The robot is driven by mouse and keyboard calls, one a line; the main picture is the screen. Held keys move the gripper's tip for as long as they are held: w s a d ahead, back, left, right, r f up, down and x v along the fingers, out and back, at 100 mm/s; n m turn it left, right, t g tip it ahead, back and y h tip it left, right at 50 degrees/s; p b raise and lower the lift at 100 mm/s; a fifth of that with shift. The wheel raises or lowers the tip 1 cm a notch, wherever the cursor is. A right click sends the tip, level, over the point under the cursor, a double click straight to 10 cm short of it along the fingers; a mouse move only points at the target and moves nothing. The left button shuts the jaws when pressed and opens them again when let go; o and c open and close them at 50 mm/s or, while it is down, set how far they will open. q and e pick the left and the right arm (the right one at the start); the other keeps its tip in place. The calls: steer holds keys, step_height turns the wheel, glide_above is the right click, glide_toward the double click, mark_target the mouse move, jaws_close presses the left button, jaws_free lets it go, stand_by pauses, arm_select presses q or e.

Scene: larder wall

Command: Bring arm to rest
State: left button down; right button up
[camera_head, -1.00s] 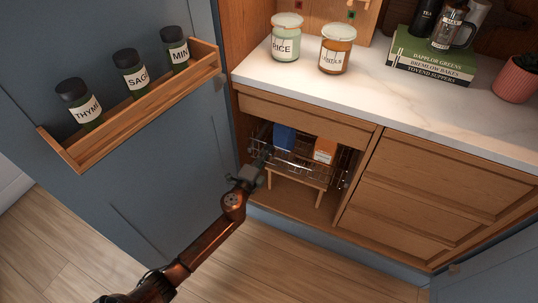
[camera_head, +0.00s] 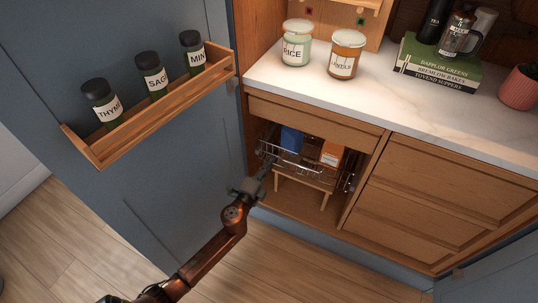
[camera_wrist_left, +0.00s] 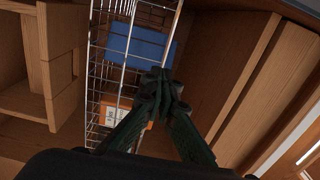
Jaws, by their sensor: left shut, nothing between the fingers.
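My left arm comes in from the bottom of the head view, and its gripper (camera_head: 264,171) is at the left front of the wire basket (camera_head: 312,171) inside the open cabinet. In the left wrist view the gripper's dark fingers (camera_wrist_left: 160,82) are together, with nothing between them. They overlap the basket's wire side (camera_wrist_left: 123,60) in that picture; whether they touch it I cannot tell. My right gripper is not in view.
The basket holds a blue box (camera_head: 291,139) and an orange box (camera_head: 331,153). A door rack (camera_head: 165,112) with several spice jars is at the left. The counter (camera_head: 420,105) above holds a rice jar (camera_head: 296,45), a lentils jar (camera_head: 345,56) and green books (camera_head: 437,66).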

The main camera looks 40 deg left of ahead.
arm_select(q)
steer(key=v, duration=0.8)
steer(key=shift+s+p, duration=0.2)
steer(key=shift+p, duration=0.2)
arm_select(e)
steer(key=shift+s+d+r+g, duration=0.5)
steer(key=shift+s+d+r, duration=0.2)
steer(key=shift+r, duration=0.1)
